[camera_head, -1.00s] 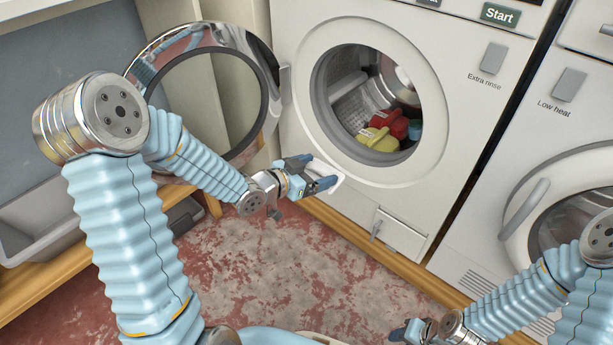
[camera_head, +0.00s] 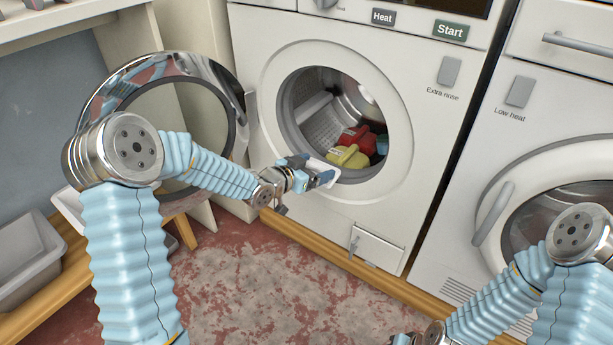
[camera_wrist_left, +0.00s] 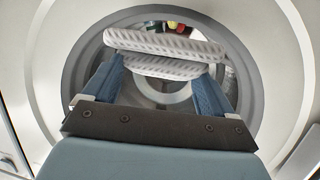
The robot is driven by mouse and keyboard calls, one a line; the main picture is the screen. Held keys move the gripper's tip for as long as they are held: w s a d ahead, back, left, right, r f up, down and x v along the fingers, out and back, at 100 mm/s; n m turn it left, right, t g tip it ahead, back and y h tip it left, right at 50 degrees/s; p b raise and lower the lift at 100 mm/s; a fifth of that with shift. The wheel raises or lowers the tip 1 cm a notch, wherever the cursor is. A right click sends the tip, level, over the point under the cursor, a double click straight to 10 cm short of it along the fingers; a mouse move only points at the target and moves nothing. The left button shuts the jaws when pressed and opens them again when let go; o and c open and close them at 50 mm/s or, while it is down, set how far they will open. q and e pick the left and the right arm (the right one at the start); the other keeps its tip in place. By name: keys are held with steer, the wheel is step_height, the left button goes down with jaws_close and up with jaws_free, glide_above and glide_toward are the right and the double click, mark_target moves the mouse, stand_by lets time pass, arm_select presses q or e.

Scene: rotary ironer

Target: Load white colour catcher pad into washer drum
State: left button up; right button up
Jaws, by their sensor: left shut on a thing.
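My left gripper (camera_head: 308,171) is shut on the white colour catcher pad (camera_head: 326,167), just in front of the lower left of the washer opening. In the left wrist view the ribbed white pad (camera_wrist_left: 165,46) spans between the two blue fingers of the gripper (camera_wrist_left: 165,80), with the round opening behind it. The washer drum (camera_head: 325,124) is open and holds a red item (camera_head: 355,137), a yellow item (camera_head: 347,156) and a blue-green item (camera_head: 382,145). The right gripper (camera_head: 402,340) is at the bottom edge, mostly cut off.
The washer door (camera_head: 238,120) stands swung open to the left, beside my left arm. A second machine with a closed round door (camera_head: 492,212) stands at the right. A grey bin (camera_head: 25,262) is on the wooden shelf at the left. The floor in front is clear.

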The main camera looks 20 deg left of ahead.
arm_select(q)
steer(key=w+d, duration=0.1)
steer(key=w, duration=0.4)
steer(key=w+d, duration=0.1)
steer(key=w, duration=0.1)
steer(key=shift+w+d, duration=0.2)
steer(key=shift+d, duration=0.15)
steer(key=shift+w+d+p, duration=0.3)
steer(key=shift+w+d, duration=0.15)
steer(key=shift+w, duration=0.75)
steer(key=shift+w+d+p, duration=0.35)
steer(key=shift+w+d, duration=0.05)
steer(key=shift+w, duration=0.8)
steer(key=shift+w+d+p, duration=0.3)
steer(key=shift+w+d, duration=0.15)
steer(key=shift+w, duration=0.75)
steer(key=o, duration=0.8)
steer(key=v, duration=1.3)
steer(key=shift+s+a+r, duration=0.1)
steer(key=shift+s+a, duration=0.05)
steer(key=shift+s, duration=0.2)
